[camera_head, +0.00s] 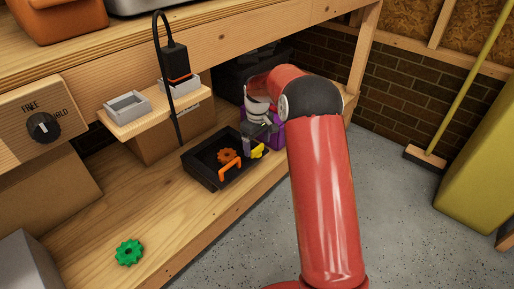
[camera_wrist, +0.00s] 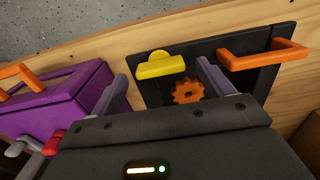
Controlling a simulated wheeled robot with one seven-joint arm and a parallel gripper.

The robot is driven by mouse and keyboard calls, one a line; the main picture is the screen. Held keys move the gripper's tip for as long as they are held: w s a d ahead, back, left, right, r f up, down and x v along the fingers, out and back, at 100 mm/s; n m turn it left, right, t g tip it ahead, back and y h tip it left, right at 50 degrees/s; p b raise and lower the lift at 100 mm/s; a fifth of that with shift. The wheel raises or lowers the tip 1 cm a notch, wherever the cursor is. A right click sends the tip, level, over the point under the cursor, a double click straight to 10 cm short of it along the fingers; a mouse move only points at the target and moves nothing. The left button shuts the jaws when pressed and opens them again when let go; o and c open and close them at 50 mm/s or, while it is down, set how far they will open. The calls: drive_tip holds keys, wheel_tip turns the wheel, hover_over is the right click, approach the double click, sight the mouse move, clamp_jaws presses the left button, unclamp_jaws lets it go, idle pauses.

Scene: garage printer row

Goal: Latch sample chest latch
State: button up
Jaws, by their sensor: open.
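A black box (camera_head: 203,172) with an orange handle (camera_head: 230,169) and an orange gear (camera_head: 227,155) sits on the wooden shelf. I take it to be the sample chest. A yellow latch-like piece (camera_head: 257,152) is at its right end, and this piece also shows in the wrist view (camera_wrist: 160,66). The orange handle (camera_wrist: 262,54) is to its right there. My gripper (camera_wrist: 165,80) is open and empty, its fingers either side of the yellow piece's lower edge in the picture. I cannot tell whether they touch. In the head view my arm partly hides my gripper (camera_head: 258,132).
A purple box (camera_wrist: 65,105) with an orange handle stands close to my gripper, left in the wrist view. A small shelf with grey trays (camera_head: 127,106) and a hanging black cable (camera_head: 170,85) are nearby. A green gear (camera_head: 129,252) lies on the open front shelf.

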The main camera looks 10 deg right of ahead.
drive_tip(key=shift+f, duration=1)
drive_tip(key=shift+c, duration=0.4)
drive_tip(key=c, duration=0.9)
